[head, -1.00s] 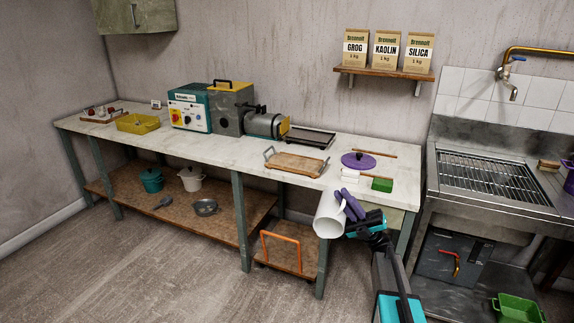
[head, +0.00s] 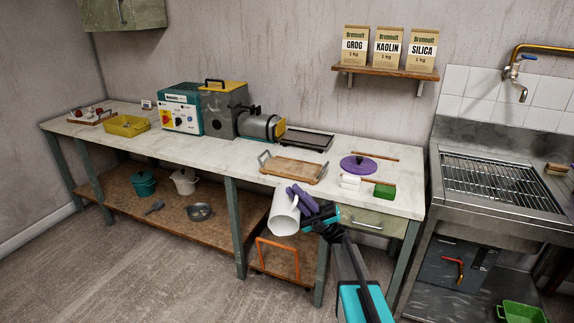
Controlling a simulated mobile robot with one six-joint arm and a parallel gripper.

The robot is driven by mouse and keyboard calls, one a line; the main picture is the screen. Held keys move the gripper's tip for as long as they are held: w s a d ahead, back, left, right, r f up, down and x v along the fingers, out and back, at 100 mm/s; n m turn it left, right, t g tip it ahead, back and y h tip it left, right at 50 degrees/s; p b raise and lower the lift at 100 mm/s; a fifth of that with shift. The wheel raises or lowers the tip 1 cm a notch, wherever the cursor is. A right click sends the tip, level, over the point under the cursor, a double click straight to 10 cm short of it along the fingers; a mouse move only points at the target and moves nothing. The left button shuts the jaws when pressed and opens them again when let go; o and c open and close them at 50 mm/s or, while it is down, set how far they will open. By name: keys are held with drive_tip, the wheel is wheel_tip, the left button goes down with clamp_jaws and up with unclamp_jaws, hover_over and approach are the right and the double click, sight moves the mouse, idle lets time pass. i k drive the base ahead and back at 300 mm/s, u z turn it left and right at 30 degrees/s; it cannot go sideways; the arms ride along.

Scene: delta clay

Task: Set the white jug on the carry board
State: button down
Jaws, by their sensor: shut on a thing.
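The white jug (head: 283,213) is held in front of the bench's front edge, tilted, with its open mouth towards the lower left. My gripper (head: 302,199), with purple fingers, is shut on it at its right side. The fingers hide part of the jug, and its handle cannot be made out. The carry board (head: 292,170) is a wooden board with metal handles at its ends. It lies flat and bare on the bench top, behind and a little above the jug in the picture. The jug and the board are apart.
Right of the board are a purple disc (head: 359,164), a white block (head: 350,181) and a green block (head: 384,191). A dark tray (head: 307,139) and a grey machine (head: 260,126) stand behind it. The bench top (head: 205,150) left of the board is clear. A sink (head: 500,185) stands at right.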

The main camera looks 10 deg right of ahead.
sight(296, 167)
drive_tip(key=u, duration=0.75)
drive_tip(key=i, duration=0.9)
drive_tip(key=u, duration=0.65)
